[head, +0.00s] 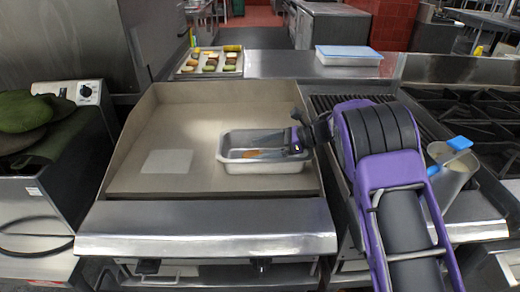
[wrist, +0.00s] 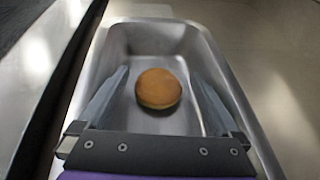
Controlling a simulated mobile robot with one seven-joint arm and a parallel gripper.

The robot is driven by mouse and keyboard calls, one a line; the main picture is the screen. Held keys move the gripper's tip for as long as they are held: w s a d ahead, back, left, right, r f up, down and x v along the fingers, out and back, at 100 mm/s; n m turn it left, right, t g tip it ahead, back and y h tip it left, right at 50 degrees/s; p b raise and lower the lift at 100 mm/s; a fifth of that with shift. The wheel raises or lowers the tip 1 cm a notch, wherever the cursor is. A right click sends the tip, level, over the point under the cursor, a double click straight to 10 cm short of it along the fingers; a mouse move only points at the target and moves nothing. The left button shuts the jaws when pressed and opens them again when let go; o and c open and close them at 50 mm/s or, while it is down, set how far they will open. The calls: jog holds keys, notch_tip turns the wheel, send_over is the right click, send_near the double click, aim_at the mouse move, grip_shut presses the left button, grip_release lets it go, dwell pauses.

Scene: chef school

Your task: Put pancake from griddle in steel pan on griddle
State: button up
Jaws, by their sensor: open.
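A round brown pancake (wrist: 158,88) lies in the steel pan (wrist: 226,75), between the fingers in the wrist view. In the head view the pancake (head: 251,154) shows as a small orange patch inside the pan (head: 265,168). The pan stands on the right side of the griddle (head: 150,130). My gripper (head: 291,143) is over the pan in the head view. In the wrist view my gripper (wrist: 158,90) is open, its fingers spread on both sides of the pancake with gaps to it.
A pale square (head: 167,163) is on the left of the griddle plate. A tray of food pieces (head: 210,62) and a blue-lidded container (head: 348,55) stand behind. A steel container with a blue item (head: 455,165) stands at the right. Much of the griddle is clear.

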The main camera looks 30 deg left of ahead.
jog(key=shift+r+p, duration=0.4)
jog(key=shift+p, duration=0.05)
jog(key=v, duration=1.2)
jog(key=shift+r+p, duration=0.2)
jog(key=shift+p, duration=0.2)
jog(key=shift+w+a, duration=0.1)
